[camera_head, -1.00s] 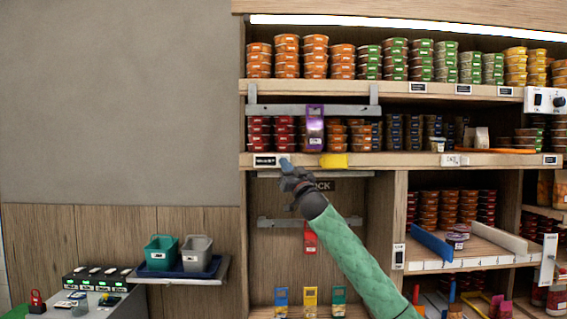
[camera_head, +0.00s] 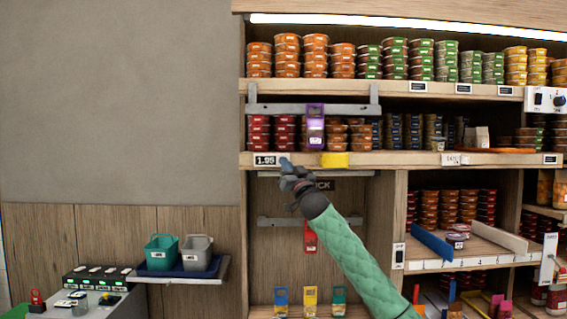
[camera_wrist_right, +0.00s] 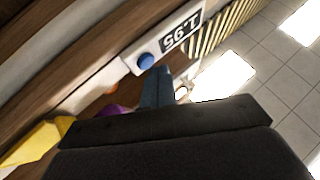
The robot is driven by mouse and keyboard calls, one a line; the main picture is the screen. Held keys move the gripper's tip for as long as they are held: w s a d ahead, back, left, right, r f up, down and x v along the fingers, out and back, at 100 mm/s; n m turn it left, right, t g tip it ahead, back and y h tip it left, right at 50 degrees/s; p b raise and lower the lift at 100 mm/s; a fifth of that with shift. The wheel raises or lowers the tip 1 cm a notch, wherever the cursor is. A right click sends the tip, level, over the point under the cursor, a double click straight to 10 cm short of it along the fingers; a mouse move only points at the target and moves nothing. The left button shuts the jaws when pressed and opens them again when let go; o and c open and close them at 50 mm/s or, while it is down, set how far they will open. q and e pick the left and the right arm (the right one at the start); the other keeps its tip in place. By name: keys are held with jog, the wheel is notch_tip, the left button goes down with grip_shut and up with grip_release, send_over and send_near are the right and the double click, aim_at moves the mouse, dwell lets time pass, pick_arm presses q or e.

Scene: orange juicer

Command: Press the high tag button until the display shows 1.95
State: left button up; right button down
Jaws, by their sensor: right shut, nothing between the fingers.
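The high tag (camera_head: 266,160) is a small display on the edge of the middle shelf, and it reads 1.95. In the right wrist view the tag (camera_wrist_right: 181,38) also reads 1.95, with a round blue button (camera_wrist_right: 146,61) on its white housing. My right gripper (camera_head: 285,163) is shut and empty, with its tips at the right end of the tag. In the wrist view the blue-grey fingertips (camera_wrist_right: 160,72) are just beside the button; I cannot tell whether they touch it. My left gripper is not in view.
A purple tag holder (camera_head: 315,127) hangs from a grey rail (camera_head: 290,110) above the shelf edge. A yellow piece (camera_head: 334,160) sits on the edge to the right. Stacked tubs fill the shelves. Teal (camera_head: 161,252) and grey (camera_head: 197,252) bins stand lower left.

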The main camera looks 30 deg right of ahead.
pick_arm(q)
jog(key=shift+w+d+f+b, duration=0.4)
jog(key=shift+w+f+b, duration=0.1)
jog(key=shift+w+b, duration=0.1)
pick_arm(e)
jog(key=shift+s+a, duration=0.5)
jog(key=shift+s, duration=0.35)
jog(key=shift+s+a, duration=0.5)
jog(key=shift+s, duration=0.3)
jog(key=shift+s+a, duration=0.5)
jog(key=shift+s, duration=0.35)
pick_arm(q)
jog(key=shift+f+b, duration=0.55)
pick_arm(e)
jog(key=s+a, duration=0.3)
jog(key=s, duration=0.2)
